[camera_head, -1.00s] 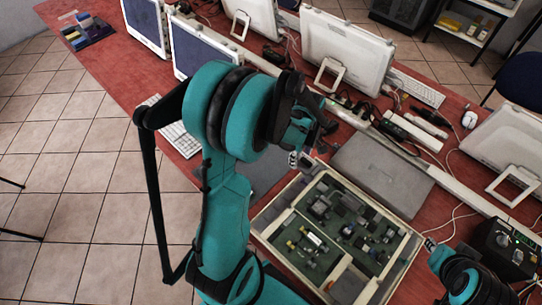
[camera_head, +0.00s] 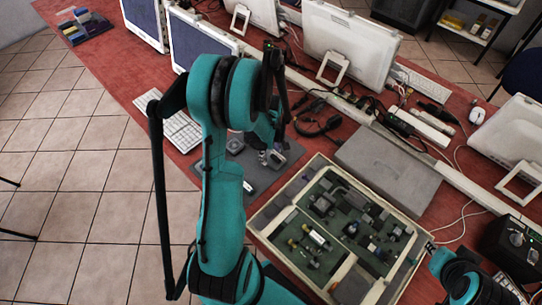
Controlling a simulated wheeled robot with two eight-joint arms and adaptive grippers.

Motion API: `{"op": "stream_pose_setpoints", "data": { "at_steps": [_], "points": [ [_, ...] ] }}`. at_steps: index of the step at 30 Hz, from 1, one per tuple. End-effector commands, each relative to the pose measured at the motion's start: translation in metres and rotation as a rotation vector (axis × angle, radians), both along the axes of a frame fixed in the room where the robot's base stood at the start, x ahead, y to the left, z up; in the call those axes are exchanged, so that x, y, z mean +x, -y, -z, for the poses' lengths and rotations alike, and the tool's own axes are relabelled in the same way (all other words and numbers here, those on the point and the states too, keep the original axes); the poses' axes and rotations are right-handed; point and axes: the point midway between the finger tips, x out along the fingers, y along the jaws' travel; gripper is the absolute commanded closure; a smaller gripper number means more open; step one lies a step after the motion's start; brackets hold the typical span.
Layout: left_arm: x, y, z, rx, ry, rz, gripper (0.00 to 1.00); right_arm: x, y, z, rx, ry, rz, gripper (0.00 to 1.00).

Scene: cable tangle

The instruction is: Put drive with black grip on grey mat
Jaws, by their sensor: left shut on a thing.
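The grey mat (camera_head: 262,190) lies on the red table, left of the tray, partly hidden behind my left arm. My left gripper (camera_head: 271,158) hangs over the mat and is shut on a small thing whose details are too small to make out. I cannot tell whether that thing touches the mat, nor see a black grip on it. A small grey thing (camera_head: 235,144) shows at the mat's left part beside my arm. My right gripper (camera_head: 431,246) is at the lower right, by the tray's right edge; its fingers are too small to read.
A cream tray (camera_head: 268,208) with green compartments holds several small parts. A closed grey laptop-like slab (camera_head: 388,168) lies behind it. A keyboard (camera_head: 180,130), monitors (camera_head: 345,52) and loose black cables (camera_head: 320,122) surround the mat.

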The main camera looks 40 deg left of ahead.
Motion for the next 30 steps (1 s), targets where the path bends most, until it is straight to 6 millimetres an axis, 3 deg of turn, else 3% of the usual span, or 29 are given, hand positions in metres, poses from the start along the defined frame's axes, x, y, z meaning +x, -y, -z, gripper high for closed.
{"op": "stream_pose_setpoints", "data": {
  "at_steps": [1, 12, 13, 15, 25, 30],
  "points": [
    [0.000, 0.000, 0.007, 0.000, 0.000, 0.000, 0.94, 0.000, 0.000, 0.004, 0.000, 0.000, 0.000, 0.78],
    [0.000, 0.000, 0.010, 0.000, 0.000, 0.000, 0.94, 0.000, 0.000, 0.007, 0.000, 0.000, 0.000, 0.78],
    [0.000, 0.000, 0.009, 0.000, 0.000, 0.000, 0.40, 0.000, 0.000, 0.006, 0.000, 0.000, 0.000, 0.78],
    [0.000, 0.000, 0.008, 0.000, 0.000, 0.000, 0.27, 0.000, 0.000, 0.005, 0.000, 0.000, 0.000, 0.78],
    [0.000, 0.000, 0.006, 0.000, 0.000, 0.000, 0.27, 0.000, 0.000, 0.003, 0.000, 0.000, 0.000, 0.78],
    [0.000, 0.000, -0.016, 0.000, 0.000, 0.000, 0.27, 0.000, 0.000, -0.007, 0.000, 0.000, 0.000, 0.78]
  ]
}}
